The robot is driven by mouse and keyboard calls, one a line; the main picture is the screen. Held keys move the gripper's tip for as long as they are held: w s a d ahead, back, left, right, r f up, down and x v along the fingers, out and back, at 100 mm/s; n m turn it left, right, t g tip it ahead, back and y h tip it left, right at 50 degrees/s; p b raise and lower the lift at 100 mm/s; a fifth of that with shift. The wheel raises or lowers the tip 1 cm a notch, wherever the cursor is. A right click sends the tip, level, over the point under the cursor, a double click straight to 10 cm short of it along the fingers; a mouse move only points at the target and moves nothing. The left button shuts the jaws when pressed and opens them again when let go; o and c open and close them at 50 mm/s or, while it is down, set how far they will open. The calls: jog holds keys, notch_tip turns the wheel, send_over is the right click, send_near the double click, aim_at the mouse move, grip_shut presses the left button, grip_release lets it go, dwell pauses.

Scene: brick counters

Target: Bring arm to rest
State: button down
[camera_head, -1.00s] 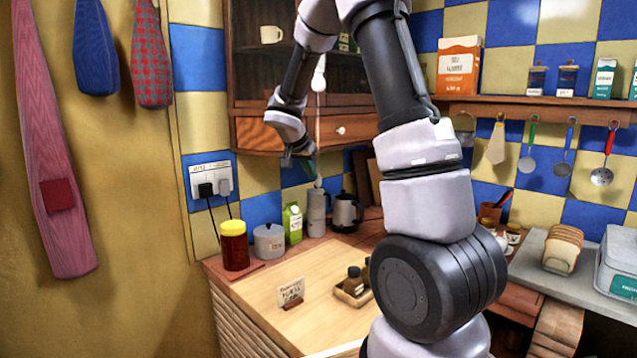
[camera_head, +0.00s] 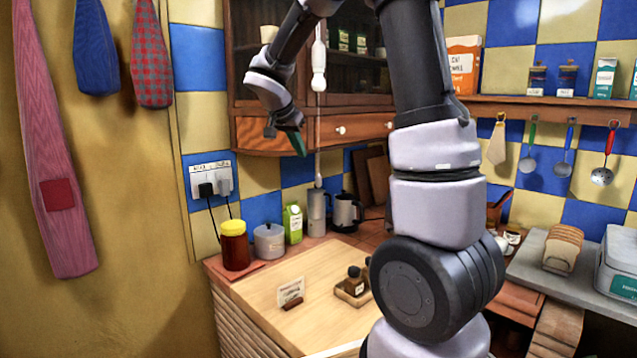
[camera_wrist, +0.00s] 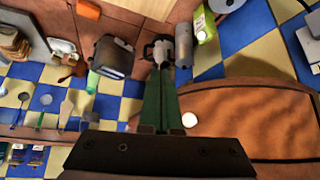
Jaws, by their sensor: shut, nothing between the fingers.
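My gripper (camera_head: 286,138) hangs at the end of my raised arm, in front of the wooden wall cabinet (camera_head: 262,134) and above the counter. In the wrist view its green fingers (camera_wrist: 161,102) lie side by side, closed together with nothing held between them. The cabinet's drawer front with a round white knob (camera_wrist: 189,119) is close beside the fingers in the wrist view. I cannot tell whether the fingers touch anything.
Below on the counter stand a red jar with a yellow lid (camera_head: 234,246), a grey pot (camera_head: 269,241), a green carton (camera_head: 292,223) and a kettle (camera_head: 346,213). A wooden board (camera_head: 310,275) holds a small card and a bottle tray. Utensils hang at right.

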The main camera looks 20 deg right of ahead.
jog(key=shift+r, duration=0.15)
dwell(0.3)
jog(key=s+a+r+n+t+y, duration=0.1)
jog(key=s+r+n+y, duration=0.2)
jog(key=s, duration=1.1)
jog(key=s+a+r+n+t+y, duration=0.1)
jog(key=s+a+r+n+y, duration=0.1)
jog(key=s, duration=1.2)
jog(key=r+y, duration=0.1)
jog(key=y, duration=0.1)
jog(key=shift+a+n+y, duration=0.2)
jog(key=shift+n+y, duration=0.2)
jog(key=shift+w, duration=0.1)
